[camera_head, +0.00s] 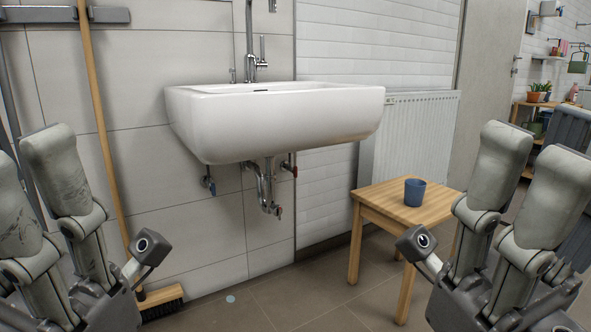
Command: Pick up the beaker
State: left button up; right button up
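A small blue beaker (414,192) stands upright on top of a square wooden stool (381,213), right of the middle in the head view. My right gripper (537,158) is at the lower right, with its fingers pointing up, spread apart and empty. It appears to the right of the beaker and nearer to the camera, not touching it. My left gripper (28,160) is at the left edge, fingers up and apart, with nothing between them. It is far from the beaker, and part of it is cut off by the picture edge.
A white wall sink (275,120) with a chrome tap (256,66) hangs behind the stool to its left. A radiator (420,130) is behind the stool. A wooden-handled broom (104,130) leans at the left. The tiled floor (300,300) in front is mostly clear.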

aim_at(415, 188)
jog(key=z, duration=0.8)
